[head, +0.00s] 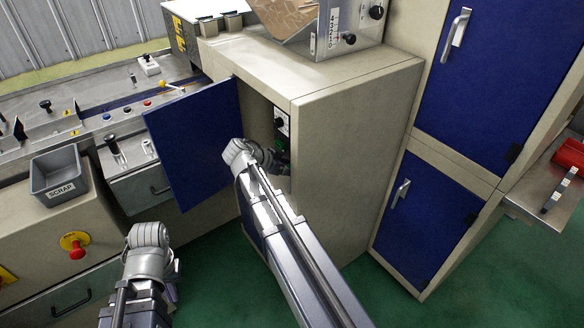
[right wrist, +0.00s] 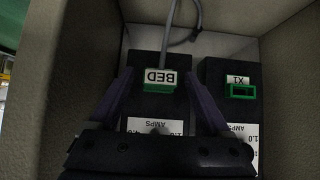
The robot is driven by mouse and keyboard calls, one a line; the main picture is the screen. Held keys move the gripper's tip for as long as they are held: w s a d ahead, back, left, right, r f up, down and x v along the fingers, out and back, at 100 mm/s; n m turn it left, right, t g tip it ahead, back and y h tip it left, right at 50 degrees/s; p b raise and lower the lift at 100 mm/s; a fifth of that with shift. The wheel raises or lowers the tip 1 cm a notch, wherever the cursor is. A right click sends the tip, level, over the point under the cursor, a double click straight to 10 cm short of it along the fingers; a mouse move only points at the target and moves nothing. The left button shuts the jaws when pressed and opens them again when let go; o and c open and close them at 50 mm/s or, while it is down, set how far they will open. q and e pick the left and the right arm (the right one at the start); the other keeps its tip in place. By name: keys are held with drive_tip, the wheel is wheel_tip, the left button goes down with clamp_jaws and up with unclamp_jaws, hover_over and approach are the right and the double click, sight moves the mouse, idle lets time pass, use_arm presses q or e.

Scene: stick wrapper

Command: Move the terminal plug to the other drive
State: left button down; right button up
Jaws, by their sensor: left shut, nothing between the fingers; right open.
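The terminal plug (right wrist: 159,86) is green, carries an upside-down BED label and has a grey cable running up from it. It sits at the top of the left dark drive (right wrist: 142,67) in the right wrist view. The other drive (right wrist: 230,78), marked X1, stands to its right with an empty green-rimmed socket (right wrist: 243,91). My right gripper (right wrist: 160,80) is open, its fingers on either side of the plug; I cannot tell whether they touch it. In the head view my right arm reaches into the cabinet (head: 345,125). My left gripper (head: 172,286) is shut and empty, low at the left, partly hidden by its wrist.
The blue cabinet door (head: 195,145) stands open left of the opening. Cabinet walls close in around the drives. A grey SCRAP bin (head: 60,178) sits on the machine at left, above a red knob (head: 75,244). Green floor is clear at lower right.

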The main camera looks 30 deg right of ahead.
drive_tip(key=p+v, duration=0.4)
drive_tip(key=v, duration=0.3)
drive_tip(key=shift+r, duration=0.15)
drive_tip(key=shift+s+a, duration=0.1)
idle(0.3)
drive_tip(key=s+a+n+y+p, duration=0.3)
drive_tip(key=s+a+n, duration=0.5)
drive_tip(key=a, duration=0.5)
drive_tip(key=s+a+n+y+p, duration=0.4)
drive_tip(key=s+a+n, duration=0.4)
drive_tip(key=a+n, duration=0.5)
drive_tip(key=shift+a+f+g+y, duration=0.3)
drive_tip(key=shift+a+g+y, duration=0.15)
drive_tip(key=shift+y, duration=0.45)
drive_tip(key=shift+s, duration=0.1)
